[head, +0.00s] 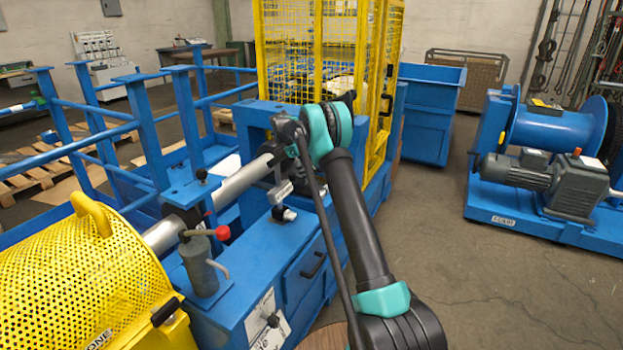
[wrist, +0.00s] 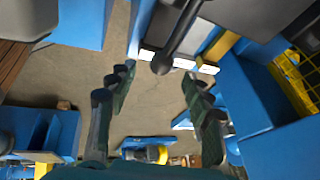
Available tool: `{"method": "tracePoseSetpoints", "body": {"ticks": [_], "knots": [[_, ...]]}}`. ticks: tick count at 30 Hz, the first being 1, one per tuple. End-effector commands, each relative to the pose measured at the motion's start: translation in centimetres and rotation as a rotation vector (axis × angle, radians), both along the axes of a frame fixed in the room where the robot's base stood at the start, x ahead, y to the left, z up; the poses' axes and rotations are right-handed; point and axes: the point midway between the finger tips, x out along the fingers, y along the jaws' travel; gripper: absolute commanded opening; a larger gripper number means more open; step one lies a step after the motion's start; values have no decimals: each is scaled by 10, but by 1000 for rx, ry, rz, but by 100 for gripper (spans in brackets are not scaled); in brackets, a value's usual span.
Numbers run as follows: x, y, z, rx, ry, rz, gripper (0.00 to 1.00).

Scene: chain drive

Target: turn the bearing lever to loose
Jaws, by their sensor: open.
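A dark lever (wrist: 178,42) with a round ball knob reaches down from the top of the wrist view. I take it to be the bearing lever. Its knob appears between the tips of my gripper (wrist: 158,74). The two fingers are open and apart, with nothing held. I cannot tell how far the knob lies from the fingers in depth. In the head view my arm reaches over the blue machine frame (head: 245,318), its end beside the shaft (head: 240,182) and the dark bearing housing (head: 262,167). My arm hides part of that area, and the lever cannot be made out clearly there.
A red-knobbed lever (head: 221,232) stands on a grey pump-like unit (head: 199,268). A yellow perforated guard (head: 85,270) is at the lower left. A yellow mesh cage (head: 310,50) stands behind. Open floor (head: 500,275) lies to the right, before a blue winch (head: 555,125).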

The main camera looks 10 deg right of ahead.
Motion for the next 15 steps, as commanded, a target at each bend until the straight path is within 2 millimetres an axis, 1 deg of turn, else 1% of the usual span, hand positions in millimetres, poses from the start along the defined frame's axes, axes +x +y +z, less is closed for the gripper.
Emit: {"method": "tracePoseSetpoints", "body": {"ticks": [1,6,9,12,15], "knots": [[0,5,11,0,0,1,51],[0,19,40,0,0,1,51],[0,25,54,0,0,0,51],[0,29,63,0,1,0,51],[0,31,68,0,1,0,51]]}}
